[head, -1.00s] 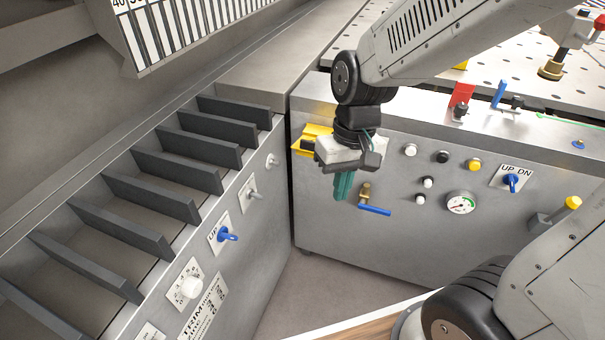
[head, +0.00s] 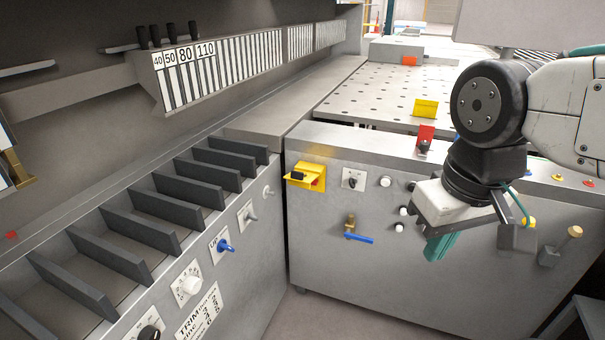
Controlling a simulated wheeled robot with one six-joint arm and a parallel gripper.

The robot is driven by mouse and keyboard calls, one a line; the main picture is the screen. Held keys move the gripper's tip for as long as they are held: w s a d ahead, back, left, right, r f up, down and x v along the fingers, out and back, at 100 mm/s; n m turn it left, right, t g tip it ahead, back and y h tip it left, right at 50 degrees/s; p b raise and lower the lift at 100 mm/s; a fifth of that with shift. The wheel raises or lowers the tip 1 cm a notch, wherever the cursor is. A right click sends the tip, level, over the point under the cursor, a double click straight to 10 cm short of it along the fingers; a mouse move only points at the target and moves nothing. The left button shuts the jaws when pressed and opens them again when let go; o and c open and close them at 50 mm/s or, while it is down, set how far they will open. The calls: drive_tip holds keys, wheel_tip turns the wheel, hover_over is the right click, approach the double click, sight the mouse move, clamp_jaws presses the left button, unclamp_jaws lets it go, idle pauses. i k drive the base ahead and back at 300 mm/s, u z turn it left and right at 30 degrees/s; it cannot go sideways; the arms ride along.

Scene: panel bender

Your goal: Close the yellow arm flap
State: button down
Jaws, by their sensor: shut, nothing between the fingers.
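The yellow arm flap (head: 300,181) is on the upper left of the grey front panel, near the corner with the slotted machine.
A round knob (head: 353,180) and a blue-handled valve (head: 358,239) sit between flap and gripper. White buttons are close to my gripper. The slotted machine (head: 150,240) with dark dividers fills the left. A perforated table (head: 385,95) with yellow and red upright tabs lies behind.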

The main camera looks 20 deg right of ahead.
sight(296, 178)
drive_tip(key=u, duration=0.2)
drive_tip(key=i, duration=1.05)
drive_tip(key=z, duration=0.2)
